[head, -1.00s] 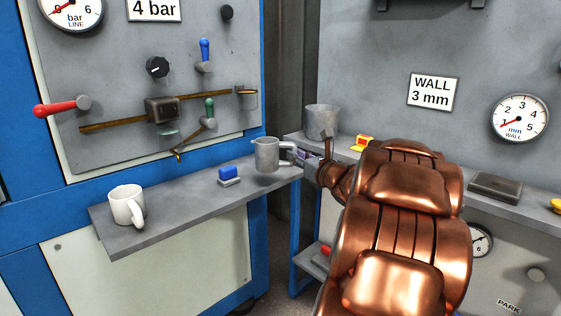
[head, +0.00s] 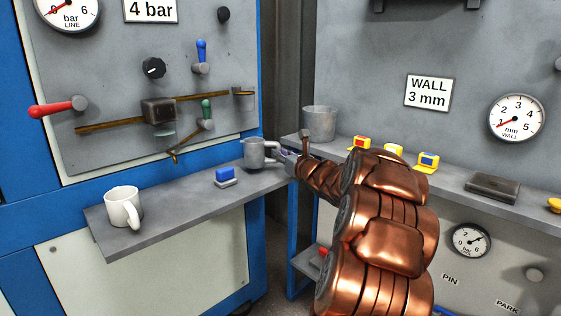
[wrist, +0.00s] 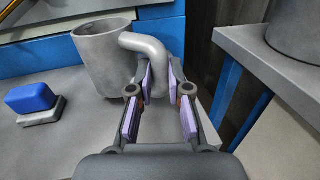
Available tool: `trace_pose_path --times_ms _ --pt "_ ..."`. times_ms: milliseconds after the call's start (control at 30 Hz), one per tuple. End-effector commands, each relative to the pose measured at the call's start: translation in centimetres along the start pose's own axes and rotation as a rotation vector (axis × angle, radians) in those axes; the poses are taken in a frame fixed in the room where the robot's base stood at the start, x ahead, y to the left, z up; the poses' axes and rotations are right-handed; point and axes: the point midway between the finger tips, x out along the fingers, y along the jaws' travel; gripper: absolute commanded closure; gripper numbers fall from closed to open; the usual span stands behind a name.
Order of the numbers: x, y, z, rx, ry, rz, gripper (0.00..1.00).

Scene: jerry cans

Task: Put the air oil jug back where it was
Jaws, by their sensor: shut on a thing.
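A grey metal jug (head: 254,154) with a handle on its right side is upright at the far right end of the left shelf (head: 185,200). Its base is at or just above the shelf; I cannot tell whether it touches. My gripper (head: 281,155) reaches it from the right. In the wrist view the jug (wrist: 102,62) is at upper left, and my gripper (wrist: 160,82) has its purple-padded fingers on either side of the lower handle, shut on it. Part of the handle is hidden between the fingers.
A white mug (head: 123,207) and a blue-topped block (head: 225,176) stand on the same shelf. A larger grey can (head: 319,123) stands on the right bench, beside several small coloured blocks. A rod and levers are on the panel above the shelf. A gap separates shelf and bench.

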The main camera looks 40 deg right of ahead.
Motion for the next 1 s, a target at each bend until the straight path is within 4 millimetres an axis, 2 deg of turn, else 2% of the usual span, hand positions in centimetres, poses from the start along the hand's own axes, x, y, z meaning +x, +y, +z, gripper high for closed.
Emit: trace_pose_path --times_ms 33,133,733,767,933,1000 --pt "0.0 0.0 -0.8 0.003 -0.001 0.001 1.00" --pt "0.0 0.0 -1.5 0.002 -0.001 0.001 1.00" --pt "-0.1 0.0 -2.1 -0.001 -0.002 0.001 1.00" --pt "0.0 0.0 -1.9 -0.001 -0.002 0.001 0.80" --pt "0.0 0.0 -1.9 -0.001 -0.001 0.001 0.62" --pt "0.0 0.0 -1.9 -0.001 -0.001 0.001 0.58"
